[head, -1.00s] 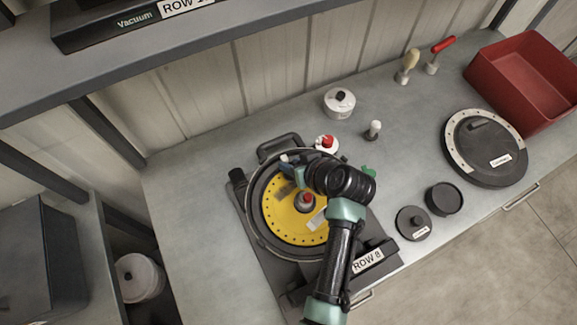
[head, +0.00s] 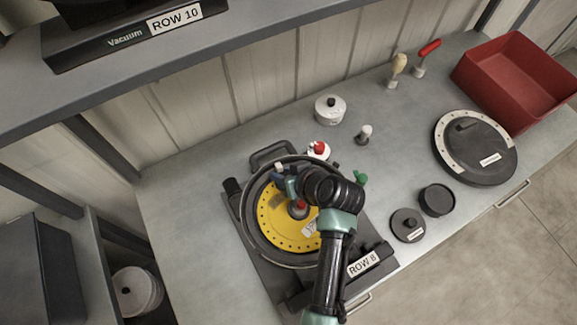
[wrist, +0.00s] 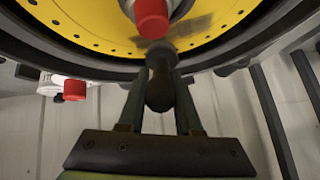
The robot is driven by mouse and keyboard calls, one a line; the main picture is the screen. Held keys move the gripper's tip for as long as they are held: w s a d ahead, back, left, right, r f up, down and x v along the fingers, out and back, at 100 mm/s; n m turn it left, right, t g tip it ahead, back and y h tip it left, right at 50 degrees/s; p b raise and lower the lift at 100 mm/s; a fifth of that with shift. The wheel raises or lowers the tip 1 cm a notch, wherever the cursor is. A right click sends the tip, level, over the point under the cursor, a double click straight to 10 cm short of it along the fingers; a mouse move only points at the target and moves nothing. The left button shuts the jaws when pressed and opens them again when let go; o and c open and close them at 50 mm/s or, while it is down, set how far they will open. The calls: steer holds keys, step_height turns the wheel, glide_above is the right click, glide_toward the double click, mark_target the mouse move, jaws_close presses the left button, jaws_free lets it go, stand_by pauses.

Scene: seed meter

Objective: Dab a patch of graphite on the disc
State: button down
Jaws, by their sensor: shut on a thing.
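The yellow disc (head: 272,225), ringed with small holes, sits in the round dark housing marked ROW 8. A red-tipped hub (head: 299,206) stands at its centre, also seen in the wrist view (wrist: 151,18). My gripper (wrist: 160,85) is shut on a dark-handled dabber (wrist: 160,93). The dabber's dark head is at the disc's edge region; I cannot tell whether it touches. A smeared grey graphite patch (wrist: 188,32) shows on the disc beside the dabber head. In the head view my gripper (head: 287,180) is over the disc's upper part, and my wrist hides the disc's right side.
The left counter is clear.

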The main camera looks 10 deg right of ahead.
mark_target(257, 190)
steer(key=shift+s+a+f+p, duration=0.1)
steer(key=shift+s+a+p, duration=0.4)
steer(key=shift+a, duration=0.4)
steer(key=shift+s+a+p, duration=0.35)
steer(key=shift+s+a, duration=0.4)
steer(key=shift+a, duration=0.1)
steer(key=shift+s+a+f+p, duration=0.1)
steer(key=shift+s+a+p, duration=0.4)
steer(key=shift+a, duration=0.4)
step_height(257, 190, up, 6)
steer(key=p, duration=0.5)
steer(key=shift+r, duration=0.15)
step_height(257, 190, up, 3)
steer(key=p, duration=0.2)
steer(key=shift+p, duration=0.4)
